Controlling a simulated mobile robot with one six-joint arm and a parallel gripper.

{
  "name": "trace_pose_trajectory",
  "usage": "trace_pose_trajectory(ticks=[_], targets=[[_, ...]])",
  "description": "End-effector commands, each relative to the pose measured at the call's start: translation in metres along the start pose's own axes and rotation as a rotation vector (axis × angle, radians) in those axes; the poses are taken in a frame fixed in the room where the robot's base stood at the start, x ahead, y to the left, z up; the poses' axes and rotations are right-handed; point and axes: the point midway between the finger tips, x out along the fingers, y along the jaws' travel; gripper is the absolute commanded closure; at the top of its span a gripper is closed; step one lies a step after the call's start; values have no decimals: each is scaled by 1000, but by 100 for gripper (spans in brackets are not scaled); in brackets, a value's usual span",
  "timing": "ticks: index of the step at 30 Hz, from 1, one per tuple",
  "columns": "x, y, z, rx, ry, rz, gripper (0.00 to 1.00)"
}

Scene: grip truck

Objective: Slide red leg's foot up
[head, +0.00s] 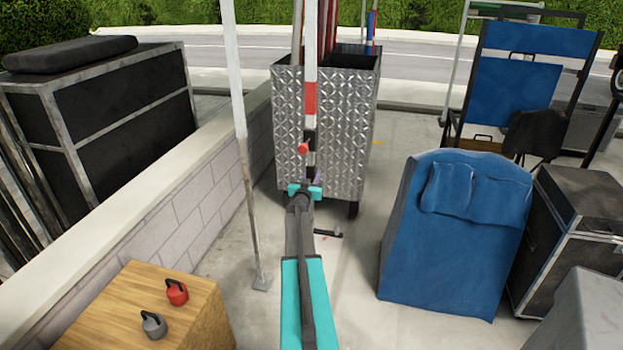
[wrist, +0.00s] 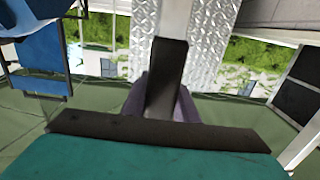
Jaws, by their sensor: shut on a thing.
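The red leg (head: 311,98) is a thin upright pole with a red band, white sections and a black collar, in front of the metal cart. A red knob (head: 303,148) sits on its collar. My gripper (head: 305,190), teal and dark, is at the leg's lower end. It is shut on a purple-grey piece (head: 316,176), which looks like the leg's foot. In the wrist view this foot (wrist: 187,104) shows on both sides of a dark finger, with a pale pole (wrist: 174,18) behind. The finger hides much of the grip.
The diamond-plate cart (head: 345,130) holds several poles behind the leg. A pale pole (head: 243,150) stands at left, near a low block wall (head: 190,205). A wooden box (head: 110,300) with two kettlebell-shaped items is at lower left. A blue padded block (head: 450,245) stands at right.

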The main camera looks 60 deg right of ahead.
Motion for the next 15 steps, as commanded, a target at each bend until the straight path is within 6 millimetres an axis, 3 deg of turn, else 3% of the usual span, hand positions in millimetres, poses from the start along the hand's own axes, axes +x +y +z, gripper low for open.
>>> trace_pose_trajectory(ticks=[1, 13, 14, 15], targets=[[2, 8, -11, -5, 11, 15, 100], [2, 8, -13, -5, 13, 15, 100], [2, 8, -14, -5, 13, 14, 72], [2, 8, -13, -5, 12, 14, 65]])
